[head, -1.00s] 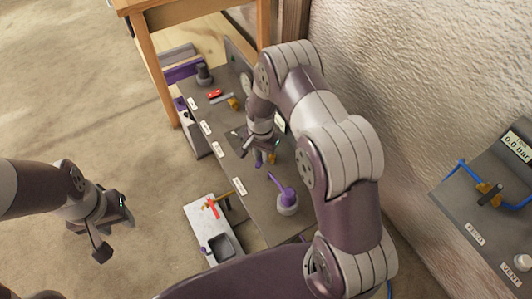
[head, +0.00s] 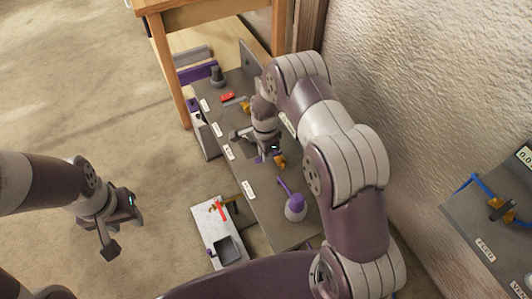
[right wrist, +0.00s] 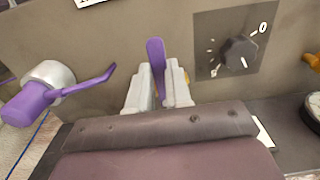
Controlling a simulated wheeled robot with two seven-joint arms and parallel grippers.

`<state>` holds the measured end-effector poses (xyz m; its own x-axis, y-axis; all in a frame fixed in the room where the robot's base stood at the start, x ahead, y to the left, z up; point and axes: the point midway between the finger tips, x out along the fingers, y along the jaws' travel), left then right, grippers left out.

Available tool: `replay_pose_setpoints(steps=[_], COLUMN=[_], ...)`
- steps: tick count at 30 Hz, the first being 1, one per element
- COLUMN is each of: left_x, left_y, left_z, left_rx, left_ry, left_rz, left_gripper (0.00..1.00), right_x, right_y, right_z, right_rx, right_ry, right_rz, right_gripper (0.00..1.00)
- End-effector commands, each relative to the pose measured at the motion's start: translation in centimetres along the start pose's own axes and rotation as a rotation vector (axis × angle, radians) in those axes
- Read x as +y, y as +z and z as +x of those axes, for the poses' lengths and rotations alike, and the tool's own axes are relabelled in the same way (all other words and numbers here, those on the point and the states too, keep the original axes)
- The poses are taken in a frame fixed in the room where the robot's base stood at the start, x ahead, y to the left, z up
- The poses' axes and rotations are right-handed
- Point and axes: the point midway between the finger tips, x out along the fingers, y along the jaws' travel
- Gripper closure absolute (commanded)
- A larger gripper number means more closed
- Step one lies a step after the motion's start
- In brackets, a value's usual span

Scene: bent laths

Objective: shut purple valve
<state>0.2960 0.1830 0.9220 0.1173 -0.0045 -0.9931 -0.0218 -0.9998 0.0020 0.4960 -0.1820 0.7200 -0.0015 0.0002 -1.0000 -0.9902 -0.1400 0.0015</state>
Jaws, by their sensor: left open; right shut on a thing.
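A slim purple lever (right wrist: 156,62) stands between the two pale fingers of my right gripper (right wrist: 157,88) in the right wrist view; the fingers are shut on it. A little brass shows behind it, and the valve's body is mostly hidden. In the head view my right gripper (head: 267,152) is at the grey panel, beside a brass part (head: 280,161). A second purple handle on a pale round collar (head: 295,207) is nearer me on the panel; its purple cap and arm also show in the right wrist view (right wrist: 30,103). My left gripper (head: 121,228) is open and empty over the floor.
A dark dial (right wrist: 238,53) marked 0 is right of the lever. A white tray (head: 206,228) with a red-handled part lies left of the panel (head: 262,213). A wooden table (head: 168,70) stands beyond; a feed panel (head: 462,222) is at right. Floor at left is clear.

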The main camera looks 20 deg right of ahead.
Motion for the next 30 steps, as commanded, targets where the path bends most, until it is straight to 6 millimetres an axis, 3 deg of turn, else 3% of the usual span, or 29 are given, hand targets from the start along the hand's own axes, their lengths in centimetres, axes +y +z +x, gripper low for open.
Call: replay_pose_setpoints(steps=[14,15,17,26,30], left_x=[0.0,0.0,0.0,0.0,0.0], left_y=[0.0,0.0,0.0,0.0,0.0], left_z=[0.0,0.0,0.0,0.0,-0.1], left_rx=[0.000,0.000,0.000,0.000,0.000], left_ry=[0.000,0.000,0.000,0.000,0.000], left_rz=[0.000,0.000,0.000,0.000,0.000], left_gripper=[0.57,0.57,0.57,0.57,0.57], right_x=[-0.2,-0.3,-0.2,-0.2,-0.2], right_y=[0.0,0.0,0.0,0.0,0.0], right_z=[-0.2,-0.2,-0.2,-0.3,-2.6], right_rx=[0.000,0.000,0.000,0.000,0.001], right_ry=[-0.006,-0.006,-0.005,-0.003,-0.006], right_rz=[0.014,0.014,0.013,0.012,0.012], right_gripper=[1.00,0.72,0.55,0.55,0.55])
